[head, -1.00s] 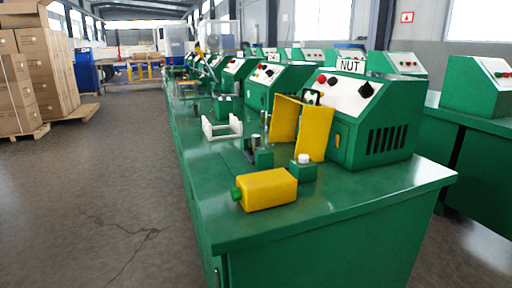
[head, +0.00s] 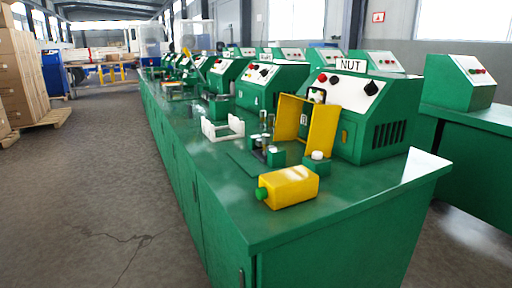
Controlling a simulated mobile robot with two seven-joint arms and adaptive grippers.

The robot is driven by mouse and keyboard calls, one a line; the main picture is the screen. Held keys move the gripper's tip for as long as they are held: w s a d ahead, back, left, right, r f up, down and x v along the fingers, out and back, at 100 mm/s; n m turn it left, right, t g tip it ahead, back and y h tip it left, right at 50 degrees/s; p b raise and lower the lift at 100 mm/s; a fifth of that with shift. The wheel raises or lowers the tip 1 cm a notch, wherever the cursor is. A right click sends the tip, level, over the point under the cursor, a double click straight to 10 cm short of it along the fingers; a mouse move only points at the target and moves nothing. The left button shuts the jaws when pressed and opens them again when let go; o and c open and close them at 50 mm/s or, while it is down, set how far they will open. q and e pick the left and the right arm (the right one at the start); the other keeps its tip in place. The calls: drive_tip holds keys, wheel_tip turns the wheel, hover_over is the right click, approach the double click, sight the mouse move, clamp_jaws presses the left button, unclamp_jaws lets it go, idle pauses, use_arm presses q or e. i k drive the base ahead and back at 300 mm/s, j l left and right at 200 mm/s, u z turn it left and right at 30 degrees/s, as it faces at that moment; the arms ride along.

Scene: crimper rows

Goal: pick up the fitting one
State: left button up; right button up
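A small green block with a white top (head: 318,165) sits before the guard. Several small dark and grey upright pieces (head: 264,146) stand on a green base left of it. A yellow bottle-like container with a green cap (head: 289,187) lies on its side near the front edge. Which item is the fitting one I cannot tell. Neither gripper is in view.
The long green bench (head: 240,215) carries a row of similar machines into the distance. A white bracket (head: 222,129) lies on it. Another bench with a machine (head: 461,82) stands at right. Stacked cartons (head: 22,75) are at far left. The floor (head: 90,190) left of the bench is open.

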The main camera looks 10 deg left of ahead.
sight(266, 138)
drive_tip(key=j+z, duration=0.25)
drive_tip(key=j, duration=0.3)
drive_tip(key=k+j+z, duration=0.1)
drive_tip(key=j+z, duration=0.15)
drive_tip(key=j, duration=0.3)
drive_tip(key=i+j+z, duration=0.1)
drive_tip(key=j+z, duration=0.2)
drive_tip(key=j, duration=0.2)
drive_tip(key=j+z, duration=0.25)
drive_tip(key=j, duration=0.3)
drive_tip(key=i+j+z, duration=0.4)
drive_tip(key=j, duration=0.25)
drive_tip(key=j+z, duration=0.2)
drive_tip(key=j, duration=0.15)
